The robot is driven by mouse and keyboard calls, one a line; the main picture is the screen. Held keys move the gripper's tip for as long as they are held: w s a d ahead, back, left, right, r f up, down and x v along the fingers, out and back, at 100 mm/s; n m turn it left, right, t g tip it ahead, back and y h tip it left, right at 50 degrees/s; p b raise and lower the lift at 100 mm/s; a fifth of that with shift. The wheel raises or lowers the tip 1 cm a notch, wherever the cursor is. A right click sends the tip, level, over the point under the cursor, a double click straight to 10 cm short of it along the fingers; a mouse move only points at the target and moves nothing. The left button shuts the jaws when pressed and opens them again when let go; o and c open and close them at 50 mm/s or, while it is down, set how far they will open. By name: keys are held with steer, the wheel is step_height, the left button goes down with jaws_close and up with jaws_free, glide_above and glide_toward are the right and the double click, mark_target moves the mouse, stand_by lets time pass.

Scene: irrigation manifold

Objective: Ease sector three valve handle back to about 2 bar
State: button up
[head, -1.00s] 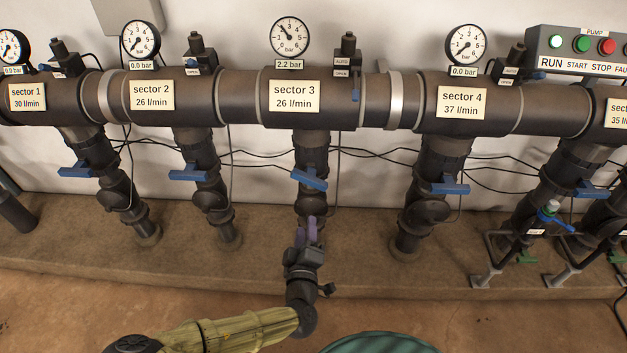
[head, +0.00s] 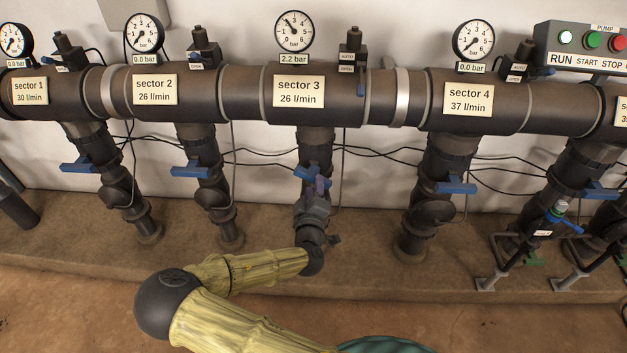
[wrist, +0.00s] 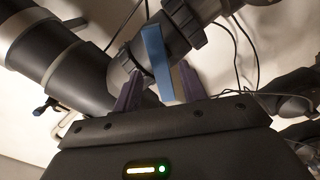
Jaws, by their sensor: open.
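The sector three valve handle is a blue lever (wrist: 157,62) on the vertical pipe below the sector 3 label (head: 298,91). In the head view the blue handle (head: 300,171) is partly hidden by my gripper (head: 316,183). In the wrist view my gripper (wrist: 155,88) is open, with purple fingers on either side of the handle's lower end; I cannot tell whether either finger touches it. The sector 3 gauge (head: 293,31) has a display reading 2.2 bar (head: 294,58).
Blue handles of sector 2 (head: 190,172) and sector 4 (head: 456,188) stand to either side. Thin black cables run behind the pipes. A pump box (head: 585,48) is at upper right. A concrete ledge (head: 270,235) runs below the manifold.

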mark_target(313, 181)
steer(key=shift+w+a+b, duration=0.1)
steer(key=shift+w+b, duration=0.2)
steer(key=shift+w, duration=1.95)
jaws_close()
steer(key=shift+p, duration=0.35)
steer(key=shift+f+n, duration=0.1)
steer(key=shift+n, duration=0.2)
jaws_free()
steer(key=shift+s, duration=0.1)
